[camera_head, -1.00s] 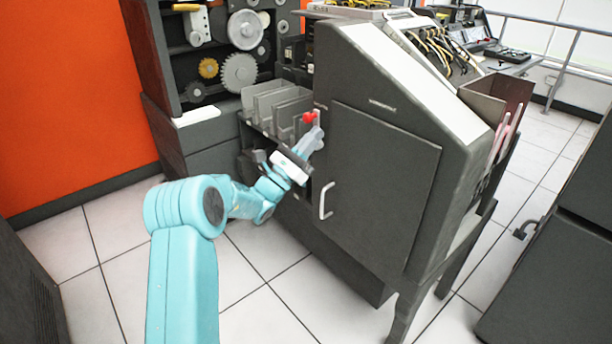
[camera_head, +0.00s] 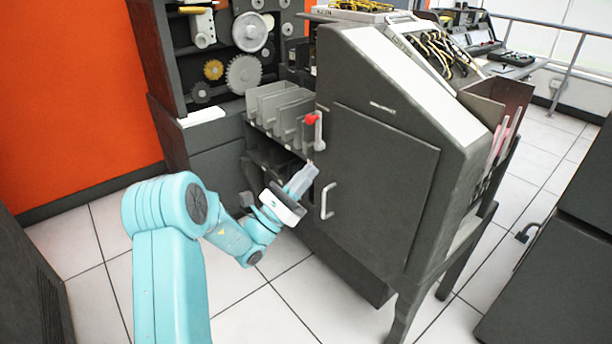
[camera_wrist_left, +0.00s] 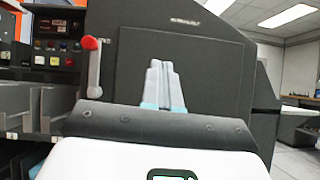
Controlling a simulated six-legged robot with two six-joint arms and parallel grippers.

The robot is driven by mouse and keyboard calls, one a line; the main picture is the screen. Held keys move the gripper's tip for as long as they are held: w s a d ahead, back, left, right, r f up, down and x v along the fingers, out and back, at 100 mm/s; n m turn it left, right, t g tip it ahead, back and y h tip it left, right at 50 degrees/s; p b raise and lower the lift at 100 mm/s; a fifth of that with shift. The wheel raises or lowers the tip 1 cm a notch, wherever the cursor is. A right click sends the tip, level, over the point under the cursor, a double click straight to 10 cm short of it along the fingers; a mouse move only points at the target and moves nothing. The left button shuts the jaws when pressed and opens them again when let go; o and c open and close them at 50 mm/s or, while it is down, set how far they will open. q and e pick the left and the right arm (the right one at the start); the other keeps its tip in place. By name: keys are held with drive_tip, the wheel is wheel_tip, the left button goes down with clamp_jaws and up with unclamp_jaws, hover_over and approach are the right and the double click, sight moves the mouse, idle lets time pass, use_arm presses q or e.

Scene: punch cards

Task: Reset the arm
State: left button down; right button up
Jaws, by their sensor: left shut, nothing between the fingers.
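My left arm, light blue, comes in from the lower left in the head view. My left gripper (camera_head: 302,178) is shut and empty, in front of the dark grey machine (camera_head: 380,190), below a lever with a red knob (camera_head: 312,119). In the left wrist view the gripper's fingers (camera_wrist_left: 160,82) lie together against the backdrop of the machine's door panel (camera_wrist_left: 205,70). The red knob (camera_wrist_left: 90,43) stands to the left of the fingers, apart from them. My right gripper is not in view.
Card slots (camera_head: 283,112) sit left of the lever. A white door handle (camera_head: 327,201) is just right of the gripper. A cabinet with gears (camera_head: 243,72) stands behind. Tiled floor (camera_head: 255,310) is free at the front, and a dark cabinet (camera_head: 560,260) stands at right.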

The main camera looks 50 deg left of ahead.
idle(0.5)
use_arm(q)
drive_tip(key=s+d+f+m+g+h, duration=0.2)
drive_tip(key=d+f+m+g+h, duration=0.7)
drive_tip(key=d+f+g, duration=0.9)
drive_tip(key=s+d+f+m+g+y, duration=0.4)
drive_tip(key=s+d+f+m, duration=0.3)
drive_tip(key=s+f+m, duration=0.35)
drive_tip(key=s+d+f+m+g+y, duration=0.45)
drive_tip(key=s+d+f+m, duration=0.25)
drive_tip(key=s+f+m, duration=0.35)
wheel_tip(320, 180, up, 22)
drive_tip(key=w+m+t+p, duration=0.1)
drive_tip(key=w+p, duration=0.1)
drive_tip(key=p, duration=2.1)
drive_tip(key=shift+w+d+r+m+t, duration=0.2)
drive_tip(key=shift+w+d+m+t, duration=0.05)
drive_tip(key=shift+d+m+t, duration=0.1)
